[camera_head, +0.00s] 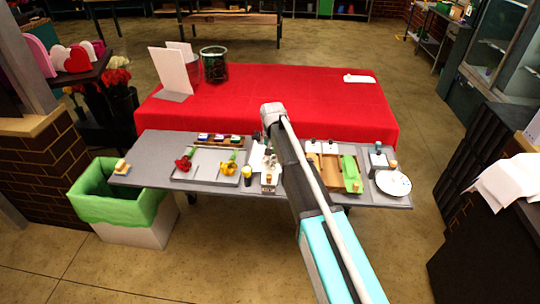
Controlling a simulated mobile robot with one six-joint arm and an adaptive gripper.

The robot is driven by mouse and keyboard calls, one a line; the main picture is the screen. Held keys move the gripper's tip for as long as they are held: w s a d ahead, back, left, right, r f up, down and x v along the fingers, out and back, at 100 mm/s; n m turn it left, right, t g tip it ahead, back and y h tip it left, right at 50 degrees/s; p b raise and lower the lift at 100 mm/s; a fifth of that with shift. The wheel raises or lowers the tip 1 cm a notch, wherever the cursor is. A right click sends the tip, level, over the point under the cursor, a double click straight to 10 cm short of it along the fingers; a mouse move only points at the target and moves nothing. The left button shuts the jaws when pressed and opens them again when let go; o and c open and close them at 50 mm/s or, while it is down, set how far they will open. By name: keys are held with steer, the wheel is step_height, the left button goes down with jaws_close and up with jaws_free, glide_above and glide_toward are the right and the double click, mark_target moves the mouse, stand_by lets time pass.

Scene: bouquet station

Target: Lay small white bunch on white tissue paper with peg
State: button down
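My arm (296,175) reaches up from the bottom right across the grey table (150,160), with its upper end over the table's far edge. My gripper's fingers cannot be made out; small pale and dark parts below the arm's end are too small to tell apart. A white patch (257,157) left of the arm may be the white tissue paper, partly hidden. I cannot clearly make out a small white bunch or a peg. A red bunch (185,161) and a yellow bunch (229,168) lie on a light tray (205,175) at the left.
Right of my arm are brown wooden trays (328,172), a green item (350,173) and a round white plate (393,183). A green-lined bin (110,207) stands at the table's left end. A red-covered table (290,85) stands behind, mostly clear.

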stand_by(0.3)
steer(key=shift+c, duration=2.2)
jaws_free()
steer(key=o, duration=0.4)
steer(key=shift+r, duration=0.1)
steer(key=shift+r+p, duration=3.45)
steer(key=shift+p, duration=0.1)
